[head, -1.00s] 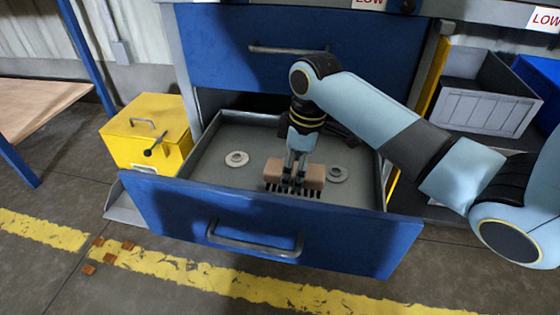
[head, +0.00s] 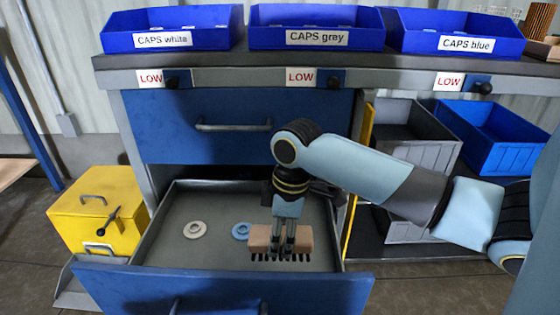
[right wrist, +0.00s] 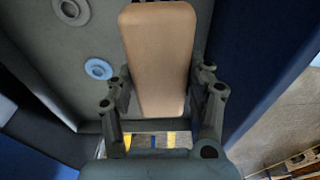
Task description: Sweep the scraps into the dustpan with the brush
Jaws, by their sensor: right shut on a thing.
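My right gripper (head: 284,248) is shut on the brush (head: 261,237), a tan block with dark bristles pointing down. The brush is inside the open blue drawer (head: 225,292); I cannot tell whether the bristles touch its floor. In the right wrist view the tan block (right wrist: 158,55) sits between the fingers. A grey flat pan (head: 78,292), seemingly the dustpan, lies on the floor left of the drawer, partly hidden by it. No scraps show in the current views. My left gripper is not in view.
Blue cap bins (head: 170,28) line the counter above; grey and blue crates (head: 490,135) stand at right.

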